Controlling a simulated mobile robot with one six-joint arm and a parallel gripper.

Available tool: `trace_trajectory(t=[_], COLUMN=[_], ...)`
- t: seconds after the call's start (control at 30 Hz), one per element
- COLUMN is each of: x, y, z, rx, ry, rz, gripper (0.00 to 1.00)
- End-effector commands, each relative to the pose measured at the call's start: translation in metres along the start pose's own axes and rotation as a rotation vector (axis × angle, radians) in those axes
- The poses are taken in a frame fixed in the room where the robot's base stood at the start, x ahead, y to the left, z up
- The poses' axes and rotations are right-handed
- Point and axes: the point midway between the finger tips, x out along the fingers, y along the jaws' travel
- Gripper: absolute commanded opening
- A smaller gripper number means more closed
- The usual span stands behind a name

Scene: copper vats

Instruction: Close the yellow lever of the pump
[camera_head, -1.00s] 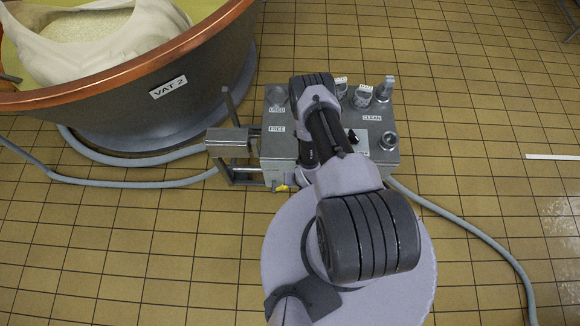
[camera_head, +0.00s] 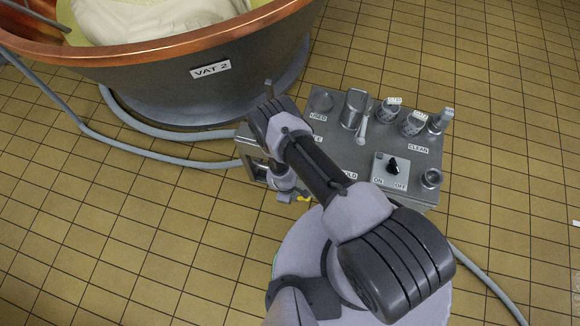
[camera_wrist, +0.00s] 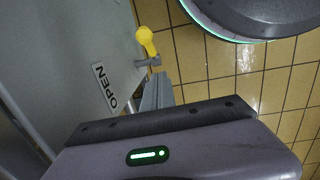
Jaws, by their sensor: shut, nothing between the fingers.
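The pump (camera_head: 345,150) is a grey metal box with a labelled top panel. Its yellow lever (camera_head: 304,199) shows small at the pump's near lower side in the head view. In the head view my wrist largely hides the gripper.
A copper-rimmed vat labelled VAT 2 (camera_head: 210,70) stands behind and left of the pump. Grey hoses (camera_head: 165,158) run along the floor at the left, and another (camera_head: 487,280) at the lower right. The tiled floor (camera_head: 515,170) on the right is clear.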

Motion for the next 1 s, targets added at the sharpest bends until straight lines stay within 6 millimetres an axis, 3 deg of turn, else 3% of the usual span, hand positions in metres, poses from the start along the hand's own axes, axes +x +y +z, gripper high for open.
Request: trace_trajectory(t=[0.07,0.3,1.0], x=[0.023,0.04,0.046], y=[-0.001,0.005,0.006], z=[0.0,0.024,0.032], rx=[0.002,0.001,0.0], ry=[0.0,0.001,0.001], rz=[0.0,-0.001,0.0], gripper=[0.0,0.0,0.0])
